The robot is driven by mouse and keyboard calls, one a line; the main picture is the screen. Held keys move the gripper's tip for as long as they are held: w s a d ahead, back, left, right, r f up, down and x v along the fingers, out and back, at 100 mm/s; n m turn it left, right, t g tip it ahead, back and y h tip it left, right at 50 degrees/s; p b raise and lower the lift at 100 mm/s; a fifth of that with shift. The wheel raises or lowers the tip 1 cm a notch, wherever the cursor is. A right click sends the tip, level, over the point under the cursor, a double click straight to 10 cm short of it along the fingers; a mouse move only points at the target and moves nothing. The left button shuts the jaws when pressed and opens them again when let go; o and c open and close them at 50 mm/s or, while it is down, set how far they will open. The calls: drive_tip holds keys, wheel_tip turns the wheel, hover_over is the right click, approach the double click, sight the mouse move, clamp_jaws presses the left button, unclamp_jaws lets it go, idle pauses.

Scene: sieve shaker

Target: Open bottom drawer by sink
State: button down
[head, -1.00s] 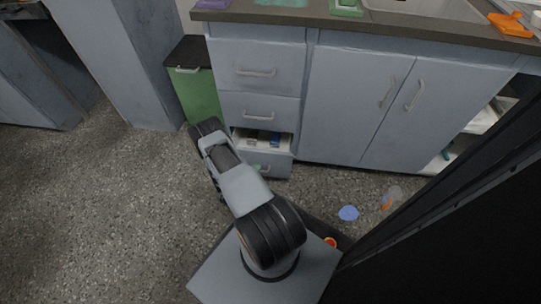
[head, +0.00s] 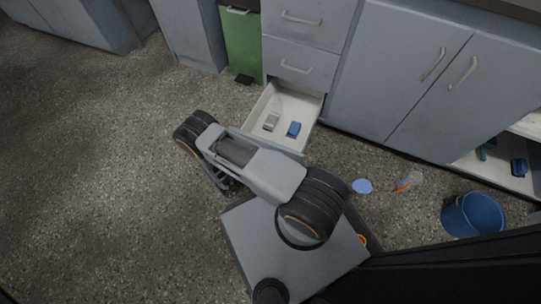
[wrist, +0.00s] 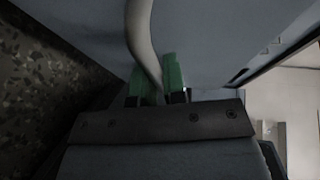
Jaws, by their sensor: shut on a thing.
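The bottom drawer (head: 284,101) is pulled well out of the cabinet in the head view. Inside it lie a blue item (head: 293,129) and a pale grey item (head: 271,121). In the wrist view my gripper (wrist: 160,82), with green fingertips, is shut on the curved drawer handle (wrist: 139,38), against the grey-blue drawer front (wrist: 210,40). In the head view my arm hides the gripper and most of the drawer front.
Two shut drawers (head: 300,66) are above. A green bin (head: 242,45) stands left of them. On the floor at right are a blue disc (head: 362,186), a clear and orange item (head: 409,181) and a blue bucket (head: 473,214). The left floor is clear.

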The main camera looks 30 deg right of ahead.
drive_tip(key=shift+s+a, duration=0.2)
drive_tip(key=shift+a, duration=0.15)
drive_tip(key=c, duration=1.2)
unclamp_jaws()
drive_tip(key=shift+a, duration=0.1)
drive_tip(key=p+v, duration=0.3)
drive_tip(key=v, duration=1)
drive_tip(key=shift+a, duration=0.35)
